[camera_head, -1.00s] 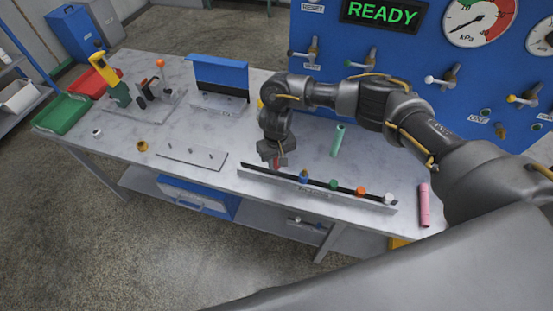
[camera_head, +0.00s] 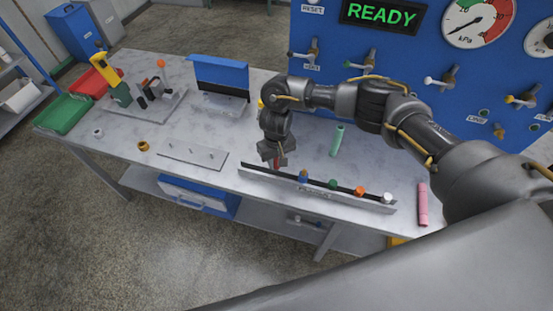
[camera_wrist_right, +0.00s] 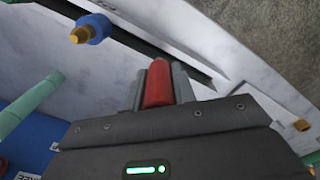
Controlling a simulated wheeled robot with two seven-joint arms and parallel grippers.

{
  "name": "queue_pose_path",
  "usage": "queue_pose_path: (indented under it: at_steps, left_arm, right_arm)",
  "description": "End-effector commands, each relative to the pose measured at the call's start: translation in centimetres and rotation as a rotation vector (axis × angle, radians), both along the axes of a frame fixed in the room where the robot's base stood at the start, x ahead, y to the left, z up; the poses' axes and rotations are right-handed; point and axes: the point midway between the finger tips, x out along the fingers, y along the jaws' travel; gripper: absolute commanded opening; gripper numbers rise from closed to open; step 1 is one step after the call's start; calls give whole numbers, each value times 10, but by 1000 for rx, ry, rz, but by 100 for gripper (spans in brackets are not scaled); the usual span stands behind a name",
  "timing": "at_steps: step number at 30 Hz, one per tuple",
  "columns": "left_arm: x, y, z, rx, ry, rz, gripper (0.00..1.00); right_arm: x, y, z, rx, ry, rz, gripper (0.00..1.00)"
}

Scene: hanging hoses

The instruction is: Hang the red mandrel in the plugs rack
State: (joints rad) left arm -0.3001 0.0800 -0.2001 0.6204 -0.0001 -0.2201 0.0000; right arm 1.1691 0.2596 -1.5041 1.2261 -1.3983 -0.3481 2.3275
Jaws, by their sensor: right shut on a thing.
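The red mandrel (camera_wrist_right: 158,84) is held upright between the two fingers of my right gripper (camera_head: 276,161). In the head view only a little red shows under the fingertips. The gripper is over the left end of the plugs rack (camera_head: 345,200), a long, low metal rail with a dark slot. Whether the mandrel touches the rack is hidden. A blue plug (camera_head: 303,175), a green plug (camera_head: 333,184), an orange plug (camera_head: 359,191) and a white plug (camera_head: 387,198) sit along the rack to the right. My left gripper is out of view.
A teal tube (camera_head: 338,140) lies behind the rack and a pink tube (camera_head: 422,204) lies to its right. A plate with pegs (camera_head: 193,154) is to the left. The blue panel (camera_head: 400,75) with valves and gauges stands behind. The table between plate and rack is clear.

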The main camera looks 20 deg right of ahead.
Motion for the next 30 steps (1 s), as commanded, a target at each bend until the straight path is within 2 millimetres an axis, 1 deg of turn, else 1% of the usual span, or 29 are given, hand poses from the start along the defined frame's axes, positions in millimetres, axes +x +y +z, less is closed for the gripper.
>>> queue_pose_path:
  at_steps: [17, 30]
  left_arm:
    - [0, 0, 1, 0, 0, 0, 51]
    - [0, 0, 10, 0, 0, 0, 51]
  right_arm:
    - [0, 0, 0, 1, 0, 1, 2]
    - [-1, 0, 0, 1, 1, 0, 2]
